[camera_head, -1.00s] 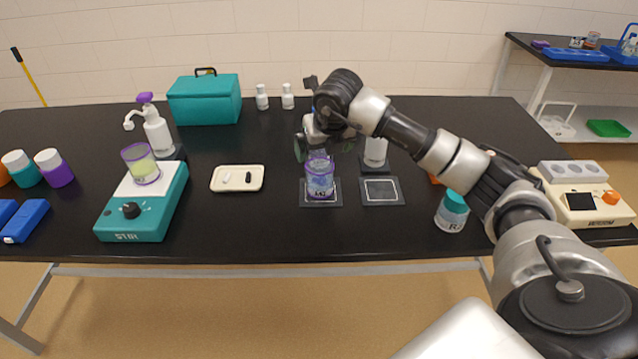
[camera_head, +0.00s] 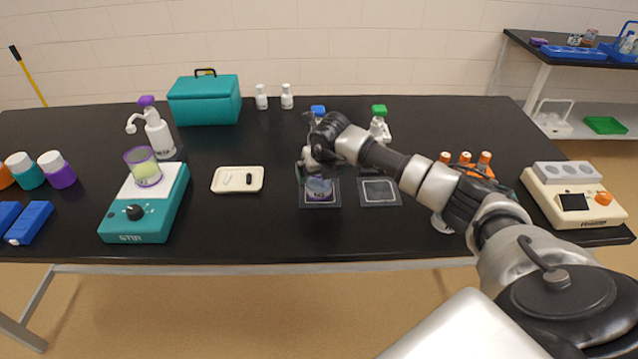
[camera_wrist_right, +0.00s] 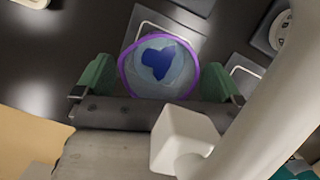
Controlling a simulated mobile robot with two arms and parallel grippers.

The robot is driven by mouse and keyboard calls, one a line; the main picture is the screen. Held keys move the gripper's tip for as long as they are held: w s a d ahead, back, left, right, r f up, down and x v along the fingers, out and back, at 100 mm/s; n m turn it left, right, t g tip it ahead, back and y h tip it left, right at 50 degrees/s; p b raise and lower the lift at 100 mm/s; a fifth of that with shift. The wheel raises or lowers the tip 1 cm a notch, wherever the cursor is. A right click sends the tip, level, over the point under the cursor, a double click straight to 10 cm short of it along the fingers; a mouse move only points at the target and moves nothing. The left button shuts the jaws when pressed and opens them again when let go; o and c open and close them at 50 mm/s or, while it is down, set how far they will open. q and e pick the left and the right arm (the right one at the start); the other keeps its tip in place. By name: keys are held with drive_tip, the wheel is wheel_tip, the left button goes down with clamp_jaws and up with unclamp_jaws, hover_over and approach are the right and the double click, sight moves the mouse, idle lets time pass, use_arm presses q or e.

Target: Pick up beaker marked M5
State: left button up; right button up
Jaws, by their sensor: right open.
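A clear beaker (camera_head: 319,189) with a purple rim and blue contents stands upright on a dark square pad with a pale outline (camera_head: 333,203). Its label is mostly covered and I cannot read it now. My right gripper (camera_head: 316,172) is over the beaker and hides its upper part. In the right wrist view the open green fingers (camera_wrist_right: 155,80) are on either side of the beaker's purple rim (camera_wrist_right: 197,75), with the beaker between them. I cannot tell whether they touch it. My left gripper is not in view.
An empty outlined pad (camera_head: 381,192) lies just right of the beaker. A cream tray (camera_head: 237,188) is to its left. A teal stirrer (camera_head: 145,215) carries another purple-rimmed beaker (camera_head: 143,167). Bottles with blue (camera_head: 318,111) and green (camera_head: 379,110) caps stand behind.

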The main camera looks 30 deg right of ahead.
drive_tip(key=c, duration=1.3)
drive_tip(key=shift+r, duration=0.2)
drive_tip(key=shift+c, duration=0.2)
